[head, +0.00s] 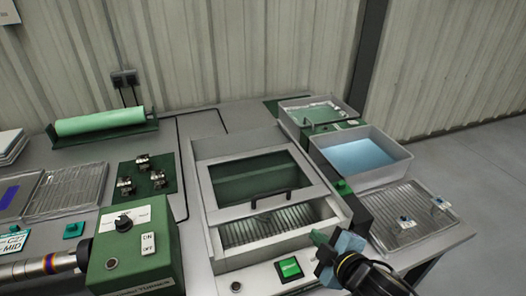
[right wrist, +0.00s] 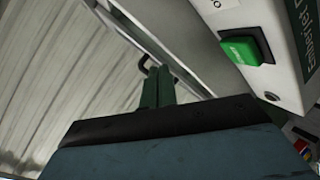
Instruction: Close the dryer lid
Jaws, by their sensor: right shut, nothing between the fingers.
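The dryer (head: 219,222) is a light grey box on the bench in the middle of the head view. Its lid (head: 213,213) has a dark green window and a black handle (head: 270,198) at its front edge. The lid stands open, with a gap at the front through which a ribbed inside (head: 280,224) shows. My right gripper (head: 318,238) is shut and empty, low over the dryer's front right corner, in front of and right of the handle, apart from it. Its green fingers (right wrist: 158,88) show together in the right wrist view. My left gripper is not in view.
A green lit button (head: 289,268) sits on the dryer's front panel. A green control box (head: 135,245) with a dial stands at the front left. Trays, one with blue liquid (head: 362,157), stand on the right. Clips on a green mat (head: 127,175) lie left.

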